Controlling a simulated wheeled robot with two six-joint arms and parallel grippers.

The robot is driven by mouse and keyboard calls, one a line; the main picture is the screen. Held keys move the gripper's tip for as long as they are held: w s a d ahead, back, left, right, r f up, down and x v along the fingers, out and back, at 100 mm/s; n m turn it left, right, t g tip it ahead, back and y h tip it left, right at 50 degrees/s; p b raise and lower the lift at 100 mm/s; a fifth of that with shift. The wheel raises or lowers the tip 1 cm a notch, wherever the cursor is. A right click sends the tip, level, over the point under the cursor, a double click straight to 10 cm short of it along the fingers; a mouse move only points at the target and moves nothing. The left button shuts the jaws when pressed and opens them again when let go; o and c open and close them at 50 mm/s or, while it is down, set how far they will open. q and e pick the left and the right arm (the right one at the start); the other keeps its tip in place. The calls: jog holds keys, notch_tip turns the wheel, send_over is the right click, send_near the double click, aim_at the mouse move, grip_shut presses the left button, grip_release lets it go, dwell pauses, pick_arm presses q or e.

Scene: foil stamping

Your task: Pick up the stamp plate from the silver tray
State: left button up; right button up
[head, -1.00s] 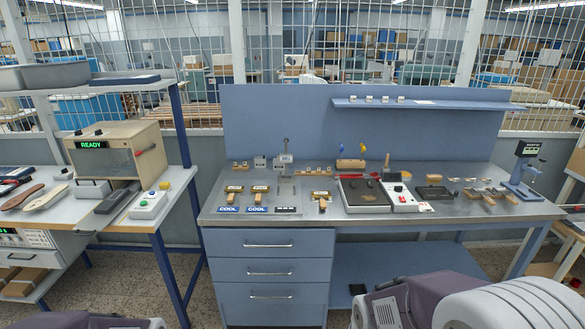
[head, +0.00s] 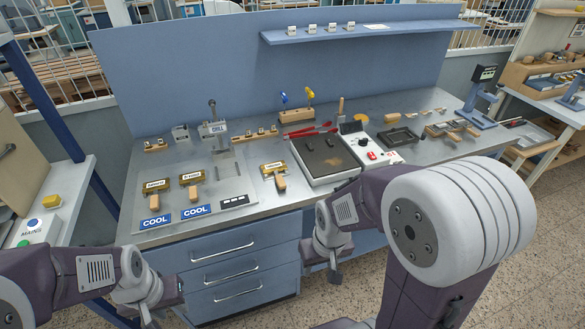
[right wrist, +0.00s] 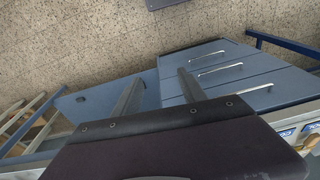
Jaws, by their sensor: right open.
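I cannot tell which surface is the silver tray. My right gripper (head: 333,275) is low in front of the drawers, apart from the bench top. In the right wrist view its fingers (right wrist: 158,90) are spread and empty. My left gripper (head: 152,316) is low at the left front, its jaws unclear.
A black-topped press unit (head: 322,158) with a white control box (head: 370,146) stands mid-bench. A black tray (head: 401,137) and a blue stand (head: 480,105) are farther right. A shelf (head: 365,34) runs along the back panel. The drawer fronts (head: 225,262) are just behind the grippers.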

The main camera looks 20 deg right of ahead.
jog(key=w+f+t+b, duration=0.4)
jog(key=w+b, duration=0.1)
jog(key=w, duration=0.6)
jog(key=t+b, duration=0.3)
jog(key=t, duration=0.2)
send_near(281, 181)
jog(key=s+f, duration=0.1)
jog(key=f, duration=0.1)
jog(key=s+f, duration=0.1)
jog(key=f, duration=0.1)
jog(key=s+f, duration=0.1)
jog(key=f, duration=0.1)
jog(key=shift+s+a, duration=0.15)
jog(key=shift+s, duration=0.2)
jog(key=w+t, duration=0.1)
jog(key=w, duration=0.1)
jog(key=w+r+t, duration=0.1)
jog(key=w, duration=0.1)
jog(key=w+r+t+b, duration=0.1)
jog(key=w, duration=0.1)
jog(key=shift+w+a+r+n, duration=0.15)
jog(key=shift+w+n, duration=0.05)
jog(key=shift+n, duration=0.1)
jog(key=x, duration=0.6)
jog(key=shift+s+d, duration=0.1)
jog(key=shift+d, duration=0.15)
jog(key=shift+s, duration=0.15)
jog(key=shift+c, duration=0.9)
grip_shut()
